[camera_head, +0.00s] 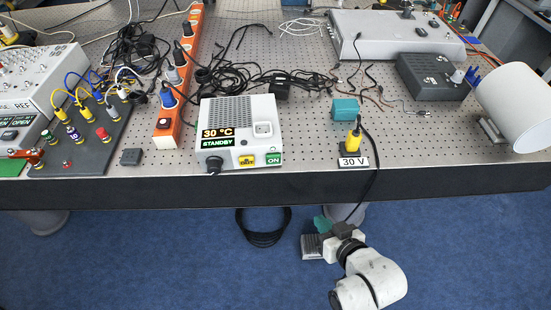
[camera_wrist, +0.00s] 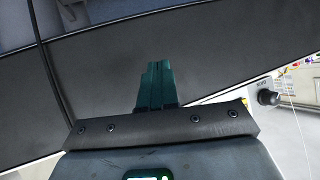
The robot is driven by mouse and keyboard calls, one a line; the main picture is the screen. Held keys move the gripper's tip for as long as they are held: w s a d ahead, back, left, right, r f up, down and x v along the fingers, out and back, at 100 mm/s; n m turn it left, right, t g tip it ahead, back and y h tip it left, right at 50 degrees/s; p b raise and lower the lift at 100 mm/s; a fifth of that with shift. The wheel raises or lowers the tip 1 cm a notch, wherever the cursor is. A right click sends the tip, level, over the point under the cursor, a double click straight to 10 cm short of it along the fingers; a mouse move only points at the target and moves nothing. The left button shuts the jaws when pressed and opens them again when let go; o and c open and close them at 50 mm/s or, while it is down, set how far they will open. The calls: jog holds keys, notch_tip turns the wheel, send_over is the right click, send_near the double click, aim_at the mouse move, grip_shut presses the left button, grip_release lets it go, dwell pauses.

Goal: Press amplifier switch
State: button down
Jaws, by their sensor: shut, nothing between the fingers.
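My gripper (camera_head: 321,225) is in front of the table, below its front edge and over the blue floor, apart from everything on the tabletop. In the wrist view its teal fingers (camera_wrist: 155,68) are together and empty, in front of a dark band that looks like the table's edge. I cannot tell for sure which box is the amplifier. A dark grey box (camera_head: 428,78) with a pale knob stands at the right of the table. A large light grey box (camera_head: 385,38) with small controls on top stands behind it. No switch labelled as the amplifier's is readable.
The perforated table (camera_head: 300,165) has a thick dark front edge. A white 30 °C STANDBY unit (camera_head: 240,130), a yellow plug by the 30 V label (camera_head: 353,162), an orange power strip (camera_head: 180,75) and a white cylinder (camera_head: 515,105) stand on it. Black cables lie across the middle.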

jog(key=w+a+r+t+y, duration=0.2)
jog(key=w+a+r+t, duration=0.1)
jog(key=w+a, duration=0.15)
jog(key=m+t+y, duration=0.2)
jog(key=t, duration=0.5)
send_near(273, 159)
jog(key=a, duration=0.3)
jog(key=s+m+t+h, duration=0.1)
jog(key=m+t, duration=0.1)
jog(key=s+r+m+t+h, duration=0.1)
jog(key=s+m+t+h, duration=0.1)
jog(key=s+r+m+t+h, duration=0.1)
jog(key=t, duration=0.1)
jog(key=shift+s+d+r+m, duration=0.15)
jog(key=shift+s+d+m, duration=0.05)
jog(key=shift+s+m, duration=0.2)
jog(key=shift+w, duration=0.15)
jog(key=shift+w+a+b, duration=0.15)
jog(key=shift+w+b, duration=2.7)
jog(key=shift+w, duration=1.45)
jog(key=shift+w+b, duration=0.3)
jog(key=shift+b, duration=0.15)
